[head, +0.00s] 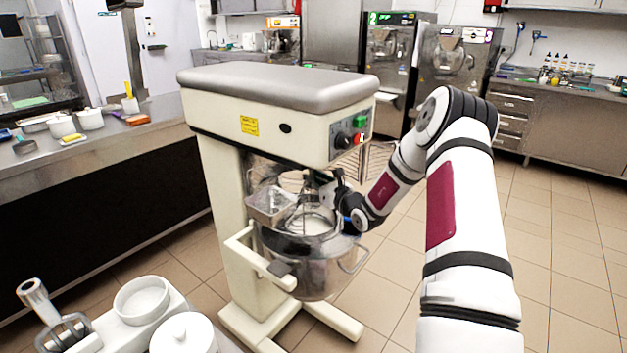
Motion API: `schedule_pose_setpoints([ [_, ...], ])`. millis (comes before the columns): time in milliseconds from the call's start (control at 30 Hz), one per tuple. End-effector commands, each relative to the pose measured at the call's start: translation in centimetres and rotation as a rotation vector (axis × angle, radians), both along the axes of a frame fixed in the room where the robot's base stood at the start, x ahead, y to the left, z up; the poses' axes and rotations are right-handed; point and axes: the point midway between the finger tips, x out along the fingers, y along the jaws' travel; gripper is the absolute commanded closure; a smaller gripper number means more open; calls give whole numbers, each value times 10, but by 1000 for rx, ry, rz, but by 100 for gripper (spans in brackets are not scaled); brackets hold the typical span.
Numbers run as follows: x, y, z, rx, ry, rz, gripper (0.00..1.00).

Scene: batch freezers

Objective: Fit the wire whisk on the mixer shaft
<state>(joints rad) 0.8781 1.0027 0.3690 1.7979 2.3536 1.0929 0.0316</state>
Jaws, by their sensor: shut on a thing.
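The mixer (275,95) stands in the middle of the head view, with a cream body and a grey top. Its steel bowl (300,270) sits under the head. My gripper (322,188) is under the mixer head, above the bowl's back right rim. It is shut on what looks like the wire whisk (312,218), whose thin curved wires show at the bowl's mouth. The whisk's hub and the mixer shaft are hidden or too small to make out, so I cannot tell whether they touch.
A wire guard (372,160) sticks out right of the mixer head, beside my arm. A metal chute (270,203) hangs at the bowl's front left. A grey mixing tool (38,300) and white tubs (183,335) are at the lower left. The tiled floor at right is clear.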

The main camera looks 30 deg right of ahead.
Motion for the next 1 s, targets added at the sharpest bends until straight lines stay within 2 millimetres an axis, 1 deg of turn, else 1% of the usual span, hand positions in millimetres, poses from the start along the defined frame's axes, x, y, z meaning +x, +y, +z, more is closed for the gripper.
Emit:
schedule_pose_setpoints([
  [1000,0,0,7,-1,-1,0,100],
])
